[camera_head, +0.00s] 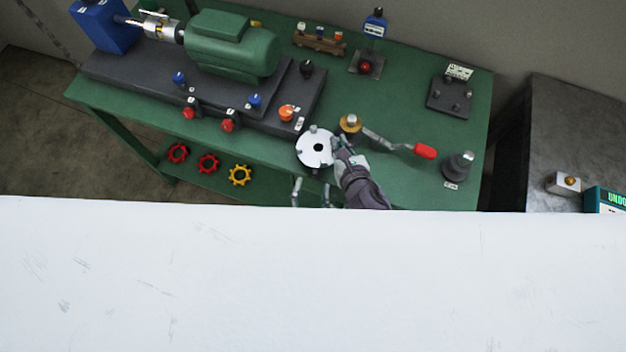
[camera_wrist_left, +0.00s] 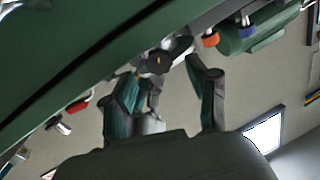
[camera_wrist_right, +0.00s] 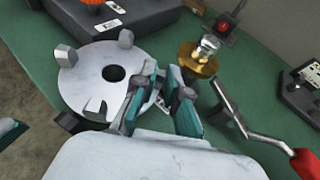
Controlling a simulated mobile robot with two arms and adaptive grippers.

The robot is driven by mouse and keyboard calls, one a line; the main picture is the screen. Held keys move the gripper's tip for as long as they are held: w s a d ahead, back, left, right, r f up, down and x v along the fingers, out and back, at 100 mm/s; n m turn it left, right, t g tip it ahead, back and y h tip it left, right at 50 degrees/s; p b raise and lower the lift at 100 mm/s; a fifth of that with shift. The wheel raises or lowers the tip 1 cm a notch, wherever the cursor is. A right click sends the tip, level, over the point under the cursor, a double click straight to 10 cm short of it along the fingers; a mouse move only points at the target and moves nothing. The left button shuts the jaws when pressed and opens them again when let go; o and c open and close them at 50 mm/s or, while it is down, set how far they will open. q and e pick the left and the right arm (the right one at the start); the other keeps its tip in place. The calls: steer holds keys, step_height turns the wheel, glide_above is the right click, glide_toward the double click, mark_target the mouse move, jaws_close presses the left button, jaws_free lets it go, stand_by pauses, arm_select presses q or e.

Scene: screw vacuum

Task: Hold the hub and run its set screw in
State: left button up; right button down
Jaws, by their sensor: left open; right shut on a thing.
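A white disc with a dark centre hole and grey lugs near its rim, which I take for the hub (camera_head: 312,152), lies at the table's front edge. It also shows in the right wrist view (camera_wrist_right: 88,78). My right gripper (camera_head: 343,147) is shut at the disc's right rim, seemingly on a lug; its fingers partly hide the contact. My left gripper (camera_head: 311,191) is open just in front of the table edge, below the disc. In the left wrist view its fingers (camera_wrist_left: 168,72) stand apart, with a small dark round part beyond them. I cannot make out the set screw.
A crank with a red grip (camera_head: 425,151) lies right of my right gripper, beside a brass piece (camera_head: 350,123). A green motor (camera_head: 232,48) on a dark base fills the table's left. A dark stand (camera_head: 457,166) is at right. Red and yellow handwheels (camera_head: 240,175) are below.

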mark_target(312, 173)
arm_select(q)
steer(key=s+a, duration=0.1)
steer(key=s, duration=0.8)
steer(key=shift+s+a, duration=0.15)
steer(key=shift+s, duration=0.25)
steer(key=w+d+m+g+h, duration=0.75)
steer(key=m+g+h, duration=0.25)
steer(key=m, duration=0.6)
steer(key=w+a+r+m+g+y, duration=0.1)
steer(key=a+m+g, duration=0.1)
steer(key=m, duration=0.2)
steer(key=w+a+r+m+g+y, duration=0.2)
steer(key=m, duration=0.3)
steer(key=w+a+r+m+g+y, duration=0.1)
steer(key=a+m+g, duration=0.1)
steer(key=m, duration=0.2)
steer(key=shift+w+a+r+m+g+y, duration=0.1)
steer(key=shift+w+r+m+g+y, duration=0.05)
steer(key=shift+w+m+g+y, duration=0.25)
steer(key=w+a+r+m+g+y, duration=0.1)
steer(key=w+a+r+m+y, duration=0.2)
steer(key=r, duration=0.5)
steer(key=shift+y, duration=0.6)
steer(key=x, duration=0.4)
steer(key=s+x, duration=0.1)
steer(key=x, duration=0.6)
steer(key=shift+s+f, duration=0.2)
steer(key=shift+f, duration=0.1)
